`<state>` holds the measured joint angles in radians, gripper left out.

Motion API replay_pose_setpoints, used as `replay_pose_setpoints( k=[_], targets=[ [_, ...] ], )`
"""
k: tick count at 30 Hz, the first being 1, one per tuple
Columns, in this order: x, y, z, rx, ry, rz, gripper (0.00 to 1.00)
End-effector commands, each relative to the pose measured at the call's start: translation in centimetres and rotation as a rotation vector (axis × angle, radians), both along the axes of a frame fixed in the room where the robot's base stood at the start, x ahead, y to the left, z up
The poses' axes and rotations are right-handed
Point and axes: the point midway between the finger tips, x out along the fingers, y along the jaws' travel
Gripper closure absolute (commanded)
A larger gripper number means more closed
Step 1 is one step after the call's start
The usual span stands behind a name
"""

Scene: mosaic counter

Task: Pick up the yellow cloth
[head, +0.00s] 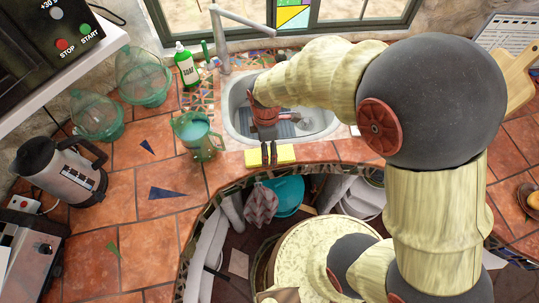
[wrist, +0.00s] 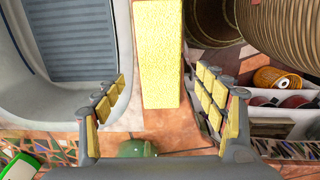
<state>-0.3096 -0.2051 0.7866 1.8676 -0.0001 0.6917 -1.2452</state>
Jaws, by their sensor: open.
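The yellow cloth (head: 286,154) lies as a flat, oblong block on the tiled counter at the front edge of the sink. In the wrist view the yellow cloth (wrist: 158,50) runs from the top edge down into the space between my fingers. My gripper (head: 269,154) points down over the cloth and hides its middle in the head view. In the wrist view my gripper (wrist: 160,82) is open, with one padded finger on each side of the cloth and a gap on both sides. I cannot tell how high the fingertips are above the counter.
The sink (head: 322,122) with a grey rack lies just behind the cloth. A teal pitcher (head: 198,138) stands left of it, with a green soap bottle (head: 187,67) behind. The counter edge drops to open shelves in front. A kettle (head: 62,172) stands far left.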

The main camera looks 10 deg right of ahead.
Motion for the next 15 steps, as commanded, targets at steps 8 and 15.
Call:
replay_pose_setpoints(
  k=[8,15],
  targets=[
    [0.0,-0.3,-3.8,-0.001,0.002,0.000,0.29],
    [0.0,-0.3,-3.8,0.000,0.001,-0.001,0.30]
  ],
)
